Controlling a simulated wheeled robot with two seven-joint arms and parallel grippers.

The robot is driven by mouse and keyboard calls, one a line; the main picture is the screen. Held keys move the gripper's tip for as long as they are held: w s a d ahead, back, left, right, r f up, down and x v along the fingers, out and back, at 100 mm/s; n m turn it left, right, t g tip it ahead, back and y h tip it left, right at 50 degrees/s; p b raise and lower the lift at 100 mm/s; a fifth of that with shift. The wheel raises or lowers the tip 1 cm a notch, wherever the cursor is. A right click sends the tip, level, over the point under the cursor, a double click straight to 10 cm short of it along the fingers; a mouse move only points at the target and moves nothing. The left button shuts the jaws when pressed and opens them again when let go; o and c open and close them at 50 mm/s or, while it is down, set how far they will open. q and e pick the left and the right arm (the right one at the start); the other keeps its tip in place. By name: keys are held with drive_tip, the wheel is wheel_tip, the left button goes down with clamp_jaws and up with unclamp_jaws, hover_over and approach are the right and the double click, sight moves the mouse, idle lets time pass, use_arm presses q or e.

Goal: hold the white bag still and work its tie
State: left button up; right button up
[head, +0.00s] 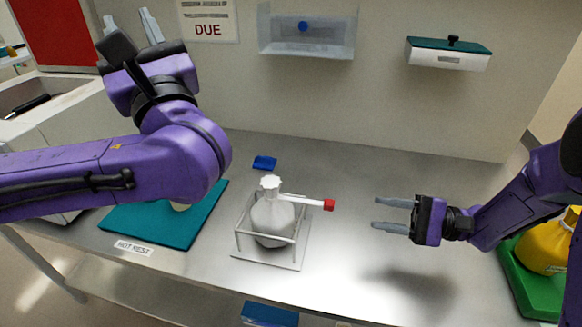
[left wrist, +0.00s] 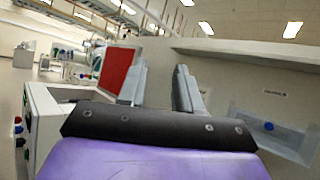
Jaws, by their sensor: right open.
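The white bag (head: 272,222) stands upright in a small wire frame (head: 237,243) on the steel bench, with its gathered neck on top. A white strip with a red end (head: 328,205), which looks like its tie, sticks out to the right from the neck. My left gripper (head: 130,24) is raised at the upper left, pointing up and away from the bag. Its two fingers stand apart and empty, as the left wrist view (left wrist: 158,88) also shows. My right gripper (head: 391,214) is open and empty, right of the red end and apart from it.
A teal mat (head: 150,226) labelled HOT REST lies left of the bag under my left arm. A small blue item (head: 264,162) lies behind the bag. A yellow bag (head: 545,245) sits on a green tray (head: 525,285) at right. Wall boxes (head: 306,40) hang behind.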

use_arm(q)
drive_tip(key=s+d+f+n+g+h, duration=0.1)
drive_tip(key=s+d+f+n+h, duration=0.2)
drive_tip(key=d+f, duration=0.65)
drive_tip(key=s+d+f+n+g+h, duration=0.15)
drive_tip(key=d+f+n+h, duration=0.35)
drive_tip(key=f, duration=0.8)
drive_tip(key=s+d+f+n+g+h, duration=0.1)
drive_tip(key=s+d+f+n+h, duration=0.3)
drive_tip(key=d+f, duration=0.65)
drive_tip(key=w+f+m+h, duration=0.1)
drive_tip(key=w+m, duration=0.1)
drive_tip(key=w, duration=0.9)
drive_tip(key=shift+w+a+f+h, duration=0.15)
drive_tip(key=shift+w+a+h, duration=0.2)
drive_tip(key=shift+h, duration=0.05)
clamp_jaws()
